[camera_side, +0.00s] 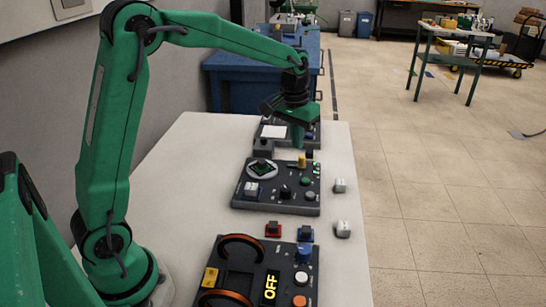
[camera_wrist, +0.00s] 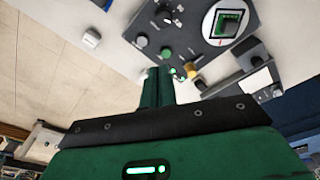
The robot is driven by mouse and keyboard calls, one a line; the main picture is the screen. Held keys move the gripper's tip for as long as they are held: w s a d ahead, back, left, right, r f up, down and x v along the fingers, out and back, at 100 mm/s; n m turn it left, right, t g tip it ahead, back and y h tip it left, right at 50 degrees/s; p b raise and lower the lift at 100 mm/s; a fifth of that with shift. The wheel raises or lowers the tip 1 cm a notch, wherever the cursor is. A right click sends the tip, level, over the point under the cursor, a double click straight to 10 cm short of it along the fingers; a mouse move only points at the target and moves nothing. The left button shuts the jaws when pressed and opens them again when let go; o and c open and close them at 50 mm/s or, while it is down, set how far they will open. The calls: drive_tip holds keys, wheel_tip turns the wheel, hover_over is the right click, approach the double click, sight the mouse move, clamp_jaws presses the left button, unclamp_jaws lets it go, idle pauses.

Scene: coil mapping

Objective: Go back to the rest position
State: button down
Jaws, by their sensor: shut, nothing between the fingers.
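My green arm reaches out over the white table in the side view. My gripper (camera_side: 297,137) points down above the far part of the table, near the far edge of the middle dark panel. It also shows in the wrist view (camera_wrist: 160,72), its green fingers together and nothing between them. The middle dark panel (camera_side: 298,207) carries a green chip on a round white plate, knobs and a yellow cylinder. In the wrist view the panel (camera_wrist: 190,30) lies just beyond the fingertips. I cannot tell whether the fingers touch anything.
A near panel (camera_side: 230,262) has orange-rimmed coils and an OFF display (camera_side: 271,285). A farther panel (camera_side: 313,134) stands behind my gripper.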

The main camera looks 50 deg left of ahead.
drive_tip(key=s+d+r+m+t, duration=0.1)
drive_tip(key=s+d+r+t, duration=0.1)
drive_tip(key=s+r, duration=0.7)
drive_tip(key=s+f+t, duration=0.1)
drive_tip(key=s, duration=0.7)
drive_tip(key=s+d+f+m+t, duration=0.1)
drive_tip(key=s+f, duration=0.1)
drive_tip(key=s, duration=0.6)
drive_tip(key=shift+s+d, duration=0.25)
drive_tip(key=shift+d, duration=0.05)
